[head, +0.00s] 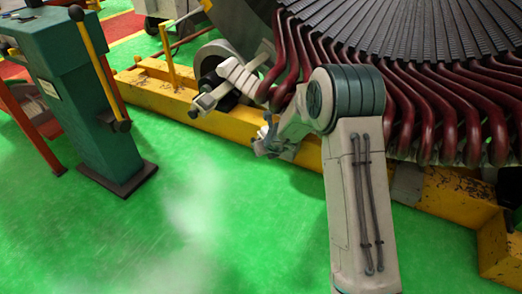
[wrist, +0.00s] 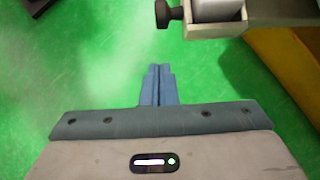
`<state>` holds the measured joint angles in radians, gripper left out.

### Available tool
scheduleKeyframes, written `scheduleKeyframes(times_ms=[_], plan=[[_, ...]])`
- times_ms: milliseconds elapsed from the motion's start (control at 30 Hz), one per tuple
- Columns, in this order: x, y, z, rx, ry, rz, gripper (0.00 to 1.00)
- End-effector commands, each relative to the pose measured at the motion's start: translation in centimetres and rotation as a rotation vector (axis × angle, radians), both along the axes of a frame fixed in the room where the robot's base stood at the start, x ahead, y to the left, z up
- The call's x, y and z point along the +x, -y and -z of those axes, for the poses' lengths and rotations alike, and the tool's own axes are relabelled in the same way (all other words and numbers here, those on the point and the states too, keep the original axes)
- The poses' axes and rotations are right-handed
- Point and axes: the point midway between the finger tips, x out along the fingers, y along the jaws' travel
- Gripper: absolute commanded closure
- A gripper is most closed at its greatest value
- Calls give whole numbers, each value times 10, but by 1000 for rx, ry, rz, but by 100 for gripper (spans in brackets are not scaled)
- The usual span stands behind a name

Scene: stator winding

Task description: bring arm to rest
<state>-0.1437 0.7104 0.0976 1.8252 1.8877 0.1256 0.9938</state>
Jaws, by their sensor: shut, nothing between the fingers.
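My gripper (wrist: 158,70) is shut and empty in the wrist view, its blue fingers together over the green floor. In the head view my gripper (head: 262,140) is small, at the end of my bent arm, in front of the yellow base beam. The arm's large elbow joint partly covers the machine behind it. No object is held.
The stator (head: 400,50) with dark red coil ends (head: 420,110) fills the upper right. A yellow beam (head: 160,93) runs below it. A green control pedestal (head: 75,90) with a yellow-black lever stands at left. The green floor (head: 200,220) between is clear.

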Motion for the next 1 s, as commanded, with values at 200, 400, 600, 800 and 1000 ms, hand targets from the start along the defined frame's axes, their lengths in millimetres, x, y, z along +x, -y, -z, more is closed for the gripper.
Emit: scheduleKeyframes(times_ms=[200, 400, 600, 800, 1000], plan=[[-24, 21, -46, 3, 3, 12, 100], [-39, 29, -65, 2, 2, 11, 100], [-45, 30, -69, 2, 1, 8, 100], [-49, 29, -105, -31, 46, -77, 100], [-76, 27, -210, -177, 195, -406, 100]])
